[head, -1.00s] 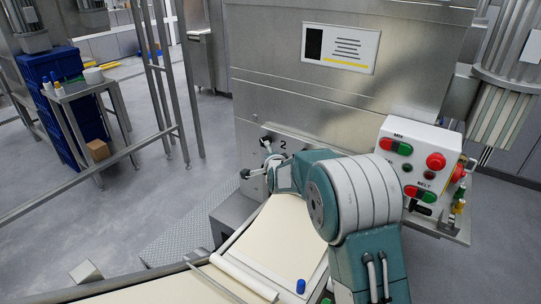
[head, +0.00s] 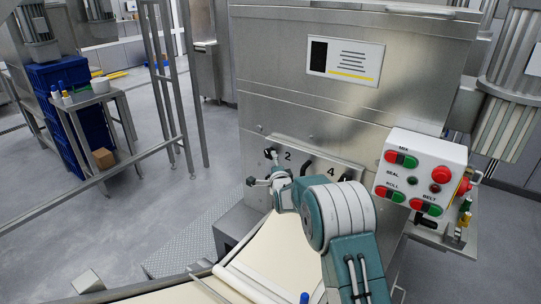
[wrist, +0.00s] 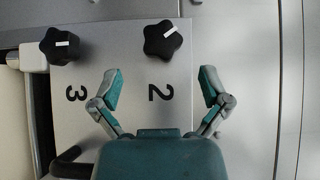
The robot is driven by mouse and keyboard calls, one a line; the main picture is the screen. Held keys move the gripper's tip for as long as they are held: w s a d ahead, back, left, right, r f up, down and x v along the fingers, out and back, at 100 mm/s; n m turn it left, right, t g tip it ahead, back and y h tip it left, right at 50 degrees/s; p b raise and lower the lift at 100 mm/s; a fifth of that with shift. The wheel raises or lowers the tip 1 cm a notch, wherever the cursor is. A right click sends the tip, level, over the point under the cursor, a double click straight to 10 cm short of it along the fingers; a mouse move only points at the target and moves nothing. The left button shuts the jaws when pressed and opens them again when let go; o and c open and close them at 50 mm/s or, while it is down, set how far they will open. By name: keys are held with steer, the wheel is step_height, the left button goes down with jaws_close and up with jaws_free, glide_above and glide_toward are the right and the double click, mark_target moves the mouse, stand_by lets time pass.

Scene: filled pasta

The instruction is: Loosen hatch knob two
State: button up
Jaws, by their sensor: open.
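Knob two (wrist: 162,39) is a black lobed knob with a white mark, beside a large "2" on a grey hatch panel (wrist: 130,115) in the wrist view. My gripper (wrist: 162,87) is open, its two fingers spread on either side of the "2". The fingertips are short of the knob in the picture, with nothing between them but panel. The knob lies roughly centred between the fingers. In the head view my gripper (head: 265,169) is at the left end of the panel, by the "2". Its fingers and the knob are small and hard to separate there.
A second black knob (wrist: 60,45) is beside the "3". Dark handles (head: 306,167) are on the panel. A control box (head: 420,172) with red and green buttons is at right. A cream sheet (head: 280,245) lies below the arm.

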mark_target(271, 157)
steer(key=shift+x, duration=3)
steer(key=c, duration=1.1)
